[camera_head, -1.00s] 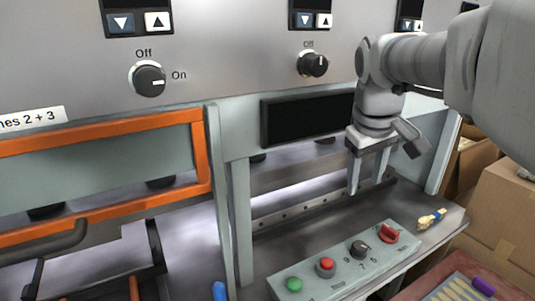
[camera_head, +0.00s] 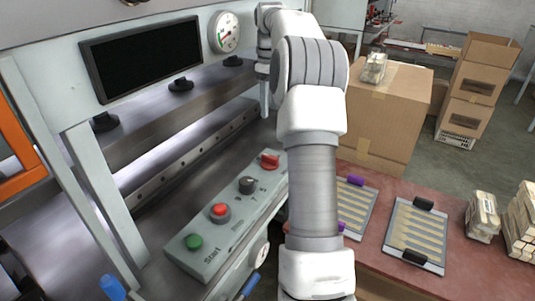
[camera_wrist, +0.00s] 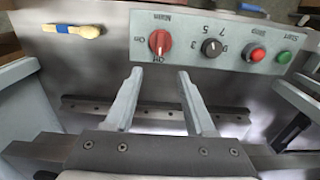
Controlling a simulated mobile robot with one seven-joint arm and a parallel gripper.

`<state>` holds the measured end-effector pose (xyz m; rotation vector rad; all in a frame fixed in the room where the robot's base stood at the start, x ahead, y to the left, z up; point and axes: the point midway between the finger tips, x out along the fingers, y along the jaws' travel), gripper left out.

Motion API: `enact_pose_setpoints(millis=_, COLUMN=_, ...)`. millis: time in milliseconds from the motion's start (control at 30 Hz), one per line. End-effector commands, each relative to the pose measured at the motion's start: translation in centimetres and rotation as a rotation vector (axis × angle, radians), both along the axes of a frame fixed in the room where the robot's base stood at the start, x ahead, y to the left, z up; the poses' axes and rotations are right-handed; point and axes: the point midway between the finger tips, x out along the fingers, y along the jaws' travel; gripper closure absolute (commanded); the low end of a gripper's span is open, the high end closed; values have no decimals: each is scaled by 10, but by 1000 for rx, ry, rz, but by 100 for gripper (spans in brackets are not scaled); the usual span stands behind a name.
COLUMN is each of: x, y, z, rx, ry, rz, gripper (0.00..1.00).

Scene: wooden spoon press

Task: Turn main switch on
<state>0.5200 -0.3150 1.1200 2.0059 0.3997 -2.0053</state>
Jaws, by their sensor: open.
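The main switch is a red rotary knob (camera_wrist: 160,42) on the grey control panel (camera_wrist: 225,62), upside down in the wrist view under the label Main. Its handle appears lined up with the Off mark; the On mark is beside it. The same red knob (camera_head: 269,161) shows at the far end of the panel (camera_head: 190,262) in the head view. My gripper (camera_wrist: 160,72) is open and empty. Its fingertips lie just below the knob in the wrist picture, apart from it as far as I can tell. In the head view I cannot make out the fingers.
The panel also has a black dial (camera_head: 247,185), a red stop button (camera_head: 220,211) and a green start button (camera_head: 194,242). A yellow and blue object (camera_wrist: 78,30) lies near the panel. A dark screen (camera_head: 143,58) and gauge (camera_head: 225,33) are behind. Cardboard boxes (camera_head: 385,120) stand right.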

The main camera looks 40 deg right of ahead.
Motion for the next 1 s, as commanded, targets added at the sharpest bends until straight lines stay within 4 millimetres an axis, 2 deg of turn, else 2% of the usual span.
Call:
enact_pose_setpoints(millis=600, x=-1, y=1, z=-129, rx=2, ry=4, rz=-1, gripper=45)
enact_pose_setpoints(millis=800, x=0, y=1, z=-156, rx=1, ry=2, rz=-1, gripper=45)
enact_pose_setpoints(millis=1000, x=0, y=1, z=-166, rx=1, ry=0, rz=-1, gripper=45)
